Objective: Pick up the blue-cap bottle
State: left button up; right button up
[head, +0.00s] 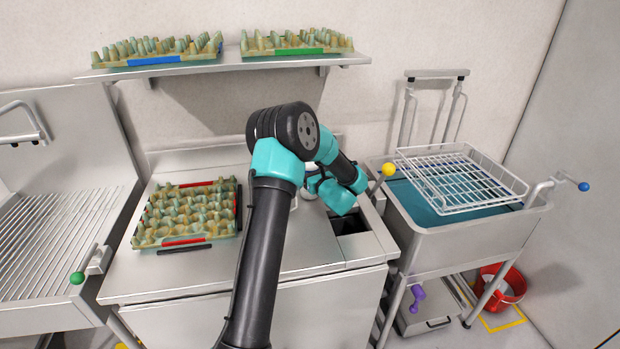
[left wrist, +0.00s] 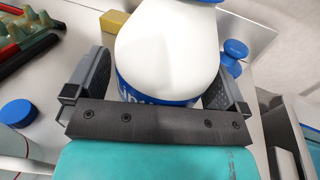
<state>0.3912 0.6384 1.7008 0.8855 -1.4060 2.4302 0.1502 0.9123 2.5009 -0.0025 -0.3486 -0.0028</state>
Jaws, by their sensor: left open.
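A white bottle (left wrist: 165,45) with a blue lettered band fills the upper middle of the left wrist view. A bit of blue shows above it at the top edge, where the picture cuts it off. My left gripper (left wrist: 160,72) is open, with one finger on each side of the bottle; I cannot tell whether either finger touches it. In the head view my left arm reaches over the counter, and its jaws are hidden behind the wrist (head: 334,192). Only a small white patch, perhaps the bottle, shows beside the wrist there. My right gripper is not in view.
An egg tray (head: 154,235) lies left on the counter. A dark opening (head: 350,224) and a sink (head: 460,224) are right.

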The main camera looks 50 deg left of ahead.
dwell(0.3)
pick_arm(q)
jog(key=c, duration=1.3)
jog(key=shift+o, duration=0.2)
jog(key=shift+r, duration=0.3)
jog(key=s+d+r, duration=0.4)
jog(key=s+d, duration=0.6)
jog(key=d, duration=0.2)
jog(key=shift+s+r, duration=0.2)
dwell(0.7)
dwell(0.6)
